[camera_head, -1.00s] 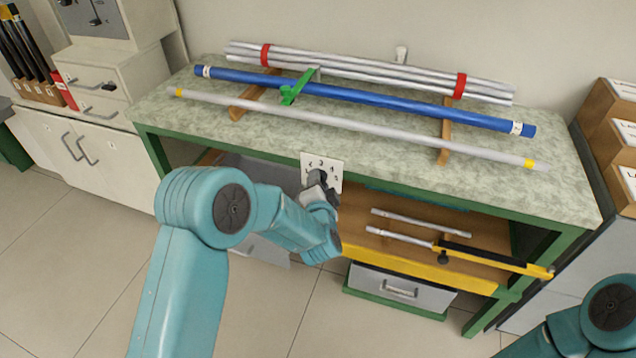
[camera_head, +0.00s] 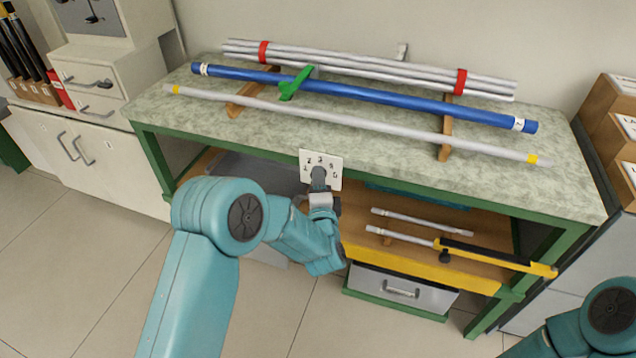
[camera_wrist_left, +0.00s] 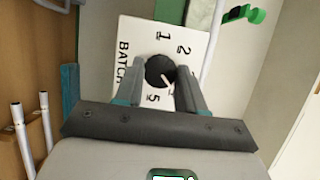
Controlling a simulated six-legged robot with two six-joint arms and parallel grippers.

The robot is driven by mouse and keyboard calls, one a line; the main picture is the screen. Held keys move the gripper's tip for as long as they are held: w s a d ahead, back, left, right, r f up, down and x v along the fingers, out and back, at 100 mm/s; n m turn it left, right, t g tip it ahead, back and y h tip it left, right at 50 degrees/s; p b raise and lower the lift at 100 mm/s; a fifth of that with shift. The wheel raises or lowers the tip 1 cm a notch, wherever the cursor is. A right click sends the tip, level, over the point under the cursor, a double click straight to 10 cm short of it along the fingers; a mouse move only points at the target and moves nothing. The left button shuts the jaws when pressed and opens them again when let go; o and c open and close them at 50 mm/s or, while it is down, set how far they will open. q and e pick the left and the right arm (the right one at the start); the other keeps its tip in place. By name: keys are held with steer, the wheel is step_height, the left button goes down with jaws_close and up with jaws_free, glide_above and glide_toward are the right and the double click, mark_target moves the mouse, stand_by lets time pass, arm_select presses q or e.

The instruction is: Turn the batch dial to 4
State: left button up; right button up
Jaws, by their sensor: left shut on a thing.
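The batch dial's white plate (camera_head: 335,160) is on the front of the bench, below the top edge; it also shows in the left wrist view (camera_wrist_left: 128,45). Its round dark knob (camera_wrist_left: 155,68) has a white pointer line, aimed lower right in the wrist view, between the hidden right side and the 5. The 1, 2 and 5 are readable there; a finger covers the numerals at the right. My left gripper (camera_head: 318,180) is at the plate, and in the wrist view its fingers (camera_wrist_left: 161,77) are shut on the knob, one on each side. My right gripper is out of view.
On the bench top (camera_head: 210,115) lie a blue rod (camera_head: 400,102), a grey rod with yellow ends (camera_head: 330,118) and banded silver rods (camera_head: 360,68). A lower shelf holds short rods (camera_head: 420,222) and a yellow bar (camera_head: 500,260). A drawer (camera_head: 400,288) is below.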

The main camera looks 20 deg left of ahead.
arm_select(q)
steer(key=shift+d, duration=0.1)
steer(key=o, duration=1)
steer(key=shift+o, duration=0.2)
steer(key=v, duration=1.6)
steer(key=shift+s+p, duration=0.15)
steer(key=shift+p, duration=0.15)
